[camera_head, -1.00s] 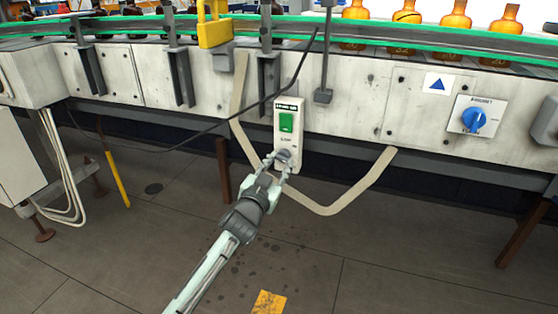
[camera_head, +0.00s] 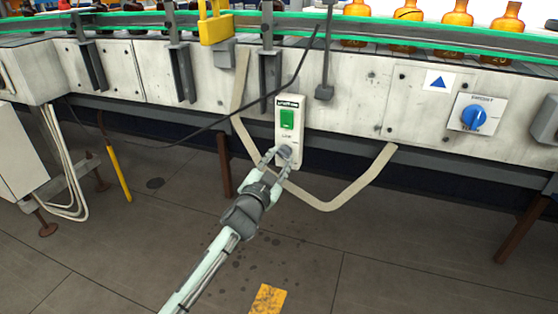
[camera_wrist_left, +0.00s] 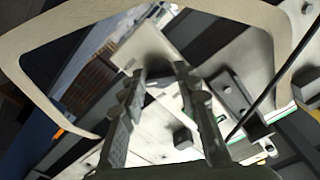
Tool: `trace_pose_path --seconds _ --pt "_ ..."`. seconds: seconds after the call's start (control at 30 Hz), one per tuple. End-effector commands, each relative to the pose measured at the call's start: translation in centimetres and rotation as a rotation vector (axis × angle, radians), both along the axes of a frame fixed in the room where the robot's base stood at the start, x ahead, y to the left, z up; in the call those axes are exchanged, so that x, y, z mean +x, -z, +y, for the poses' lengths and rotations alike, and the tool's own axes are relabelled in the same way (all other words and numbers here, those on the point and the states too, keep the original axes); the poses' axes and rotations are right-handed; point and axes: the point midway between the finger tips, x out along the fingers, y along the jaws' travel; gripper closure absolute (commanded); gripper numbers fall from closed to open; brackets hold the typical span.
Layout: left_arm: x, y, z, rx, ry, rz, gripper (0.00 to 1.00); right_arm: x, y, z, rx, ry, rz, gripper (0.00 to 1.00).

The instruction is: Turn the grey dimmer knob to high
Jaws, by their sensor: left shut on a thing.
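The grey dimmer knob (camera_head: 285,151) is at the lower end of a small white control plate (camera_head: 294,158) on the front of the conveyor. A green switch (camera_head: 287,119) sits above it. My left gripper (camera_head: 282,154) reaches up from below and is shut on the knob, which its fingers partly hide. In the left wrist view, the two fingers (camera_wrist_left: 158,72) point at a pale surface, and the knob cannot be made out clearly between them. The knob's pointer and markings are too small to read. My right gripper is not in view.
A beige strip (camera_head: 330,205) loops below and around the plate. A dark cable (camera_head: 200,130) runs past its left. A blue rotary knob (camera_head: 474,118) is on the panel at right. Amber bottles (camera_head: 455,17) stand on the conveyor above. The floor below is mostly clear.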

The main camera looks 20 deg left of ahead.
Motion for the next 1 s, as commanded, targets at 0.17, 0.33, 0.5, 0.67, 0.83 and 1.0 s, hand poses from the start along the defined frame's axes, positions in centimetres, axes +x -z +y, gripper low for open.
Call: trace_pose_path --seconds 0.17,0.33,0.5,0.67,0.83,1.0 --pt "0.0 0.0 0.0 0.003 0.0 0.0 0.55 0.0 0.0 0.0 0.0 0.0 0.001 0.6" --pt "0.0 0.0 0.0 0.001 0.0 0.0 0.48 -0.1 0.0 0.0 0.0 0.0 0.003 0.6" --pt "-0.1 0.0 0.0 0.001 0.0 0.0 0.48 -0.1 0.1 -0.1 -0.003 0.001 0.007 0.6" --pt "-1.4 0.1 0.1 0.001 0.0 0.001 0.48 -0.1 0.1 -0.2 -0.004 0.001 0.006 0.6" --pt "-4.8 0.2 0.1 0.0 0.001 0.003 0.48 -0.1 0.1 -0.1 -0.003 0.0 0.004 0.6" --pt "-8.4 0.1 0.3 0.0 0.0 0.002 0.48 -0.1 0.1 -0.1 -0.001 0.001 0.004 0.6"
